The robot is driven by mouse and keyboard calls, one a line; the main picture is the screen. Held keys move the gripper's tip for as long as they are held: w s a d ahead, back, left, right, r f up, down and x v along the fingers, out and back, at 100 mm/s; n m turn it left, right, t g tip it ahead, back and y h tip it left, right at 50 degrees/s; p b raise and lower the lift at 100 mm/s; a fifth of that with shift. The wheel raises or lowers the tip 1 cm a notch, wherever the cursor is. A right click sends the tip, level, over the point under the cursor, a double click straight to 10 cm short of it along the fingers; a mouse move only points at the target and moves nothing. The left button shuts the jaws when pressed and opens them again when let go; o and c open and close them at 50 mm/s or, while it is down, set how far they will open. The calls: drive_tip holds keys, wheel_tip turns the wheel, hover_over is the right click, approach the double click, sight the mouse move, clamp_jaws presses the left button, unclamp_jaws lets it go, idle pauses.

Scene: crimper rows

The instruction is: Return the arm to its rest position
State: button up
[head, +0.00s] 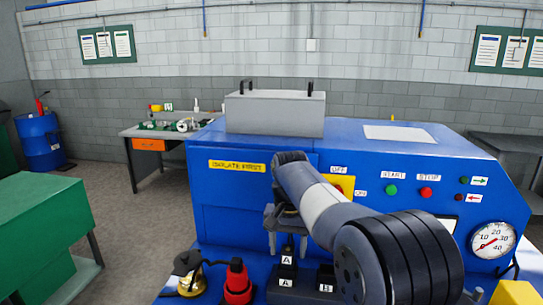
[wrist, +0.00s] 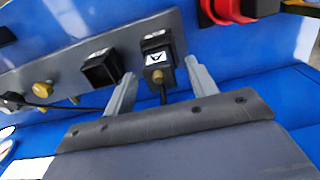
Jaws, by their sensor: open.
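My arm reaches across the front of the blue machine (head: 232,190) in the head view. My gripper (head: 287,238) is open above a black block labelled A (head: 287,257). In the wrist view the two grey fingers (wrist: 159,70) stand apart, one on each side of the lower part of a black block labelled A (wrist: 157,50). A brass stud and a black cable show between the fingers. I see no finger touching the block, but the depth between them is hard to tell. My forearm hides part of the yellow OFF/ON switch plate (head: 345,184).
A second A block (head: 286,283), another black block (head: 326,281), a red plug (head: 237,281) and a brass part (head: 190,284) stand along the machine's front ledge. A gauge (head: 492,240) is at right. A green cabinet (head: 40,230) stands at left, with open floor between.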

wheel_tip(320, 180, down, 3)
drive_tip(key=shift+r+p, duration=0.15)
drive_tip(key=shift+p, duration=0.15)
drive_tip(key=shift+r, duration=0.35)
